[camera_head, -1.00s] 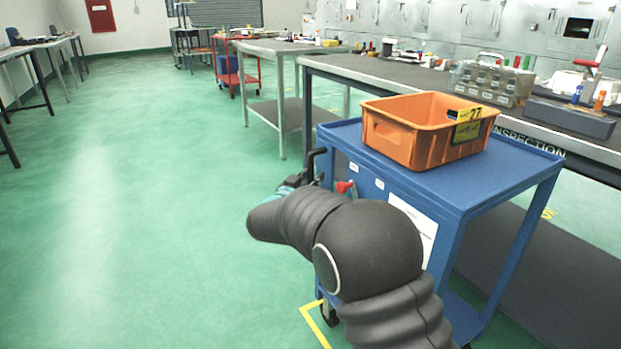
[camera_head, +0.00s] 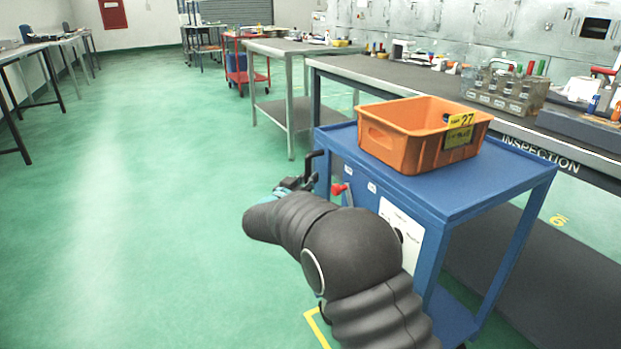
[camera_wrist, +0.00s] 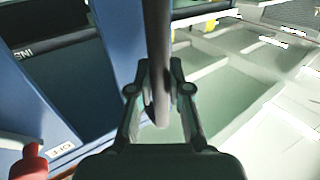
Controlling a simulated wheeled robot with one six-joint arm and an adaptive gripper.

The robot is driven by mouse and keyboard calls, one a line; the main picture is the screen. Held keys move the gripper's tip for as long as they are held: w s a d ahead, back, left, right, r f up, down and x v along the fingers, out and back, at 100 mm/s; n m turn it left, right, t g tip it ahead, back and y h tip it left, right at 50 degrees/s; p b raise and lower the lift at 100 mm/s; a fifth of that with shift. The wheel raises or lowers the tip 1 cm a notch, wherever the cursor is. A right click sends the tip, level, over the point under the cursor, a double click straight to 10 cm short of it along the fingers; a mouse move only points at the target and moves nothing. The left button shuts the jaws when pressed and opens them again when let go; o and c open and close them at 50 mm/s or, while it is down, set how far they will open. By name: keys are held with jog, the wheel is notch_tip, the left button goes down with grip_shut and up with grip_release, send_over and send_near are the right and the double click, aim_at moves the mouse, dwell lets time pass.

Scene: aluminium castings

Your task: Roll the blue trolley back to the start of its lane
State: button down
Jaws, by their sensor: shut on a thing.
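The blue trolley (camera_head: 470,195) stands at the right in the head view, an orange bin (camera_head: 400,155) on its top shelf. A black handle (camera_head: 315,160) sticks out from its near left end. My gripper (camera_head: 298,184) is at this handle, partly hidden by my dark sleeved arm. In the wrist view my gripper (camera_wrist: 160,100) has its two fingers closed around a dark upright bar (camera_wrist: 158,40), the handle. A red lever knob (camera_head: 340,188) sits on the trolley's end panel; it also shows in the wrist view (camera_wrist: 28,165) near an "OFF" label. The trolley's wheels are mostly hidden.
A long bench marked INSPECTION (camera_head: 585,165) runs close behind the trolley. A yellow floor line (camera_head: 316,328) shows beside my arm. A grey table (camera_head: 290,48) and a red cart (camera_head: 245,75) stand farther back. The green floor at left is clear.

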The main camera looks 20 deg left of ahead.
jog(key=c, duration=1.1)
grip_release()
jog(key=shift+w+a+r, duration=0.1)
jog(key=shift+a, duration=0.3)
jog(key=shift+d, duration=0.15)
jog(key=s+a, duration=0.1)
jog(key=s, duration=1.1)
jog(key=shift+a, duration=0.2)
